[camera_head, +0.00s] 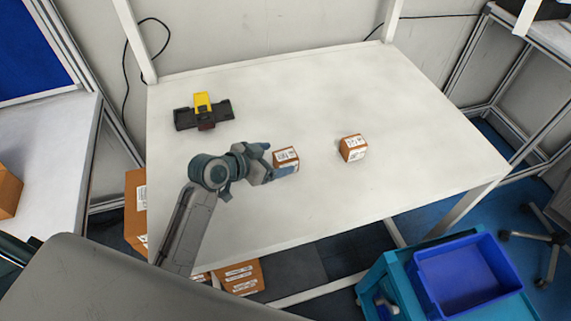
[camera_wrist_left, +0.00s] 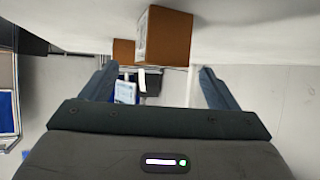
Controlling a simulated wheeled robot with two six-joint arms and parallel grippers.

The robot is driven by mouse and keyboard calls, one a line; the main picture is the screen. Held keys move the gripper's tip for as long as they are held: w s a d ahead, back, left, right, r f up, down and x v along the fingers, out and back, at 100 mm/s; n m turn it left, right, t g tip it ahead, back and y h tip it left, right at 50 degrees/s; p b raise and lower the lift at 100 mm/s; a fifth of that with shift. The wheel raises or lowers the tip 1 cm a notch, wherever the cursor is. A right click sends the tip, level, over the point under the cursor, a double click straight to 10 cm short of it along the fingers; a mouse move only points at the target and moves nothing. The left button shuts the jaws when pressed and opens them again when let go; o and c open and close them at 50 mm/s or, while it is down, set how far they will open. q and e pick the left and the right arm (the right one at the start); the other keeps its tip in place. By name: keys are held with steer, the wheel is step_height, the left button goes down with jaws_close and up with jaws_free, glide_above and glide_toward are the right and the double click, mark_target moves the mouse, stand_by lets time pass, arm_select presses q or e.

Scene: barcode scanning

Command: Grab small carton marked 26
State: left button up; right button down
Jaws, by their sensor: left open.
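Two small brown cartons with white labels stand on the white table. The left carton (camera_head: 286,157) is at my left gripper (camera_head: 279,159). The right carton (camera_head: 353,148) stands apart to the right. The numbers on the labels are too small to read, so I cannot tell which is marked 26. My right gripper is not in view.
A black and yellow scanner device (camera_head: 203,111) lies at the table's back left. The table (camera_head: 410,100) is clear on the right. A blue bin (camera_head: 462,275) stands below at the front right. Larger cartons (camera_head: 241,277) are on the floor under the table.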

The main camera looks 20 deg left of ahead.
mark_target(283, 157)
arm_select(q)
steer(key=b+x, duration=0.1)
steer(key=x, duration=0.1)
steer(key=shift+w+d+f, duration=0.1)
steer(key=shift+d+f, duration=0.05)
steer(key=shift+f, duration=0.2)
steer(key=shift+w+d, duration=0.3)
steer(key=shift+w, duration=0.05)
steer(key=shift+s+a, duration=0.1)
steer(key=c, duration=1.4)
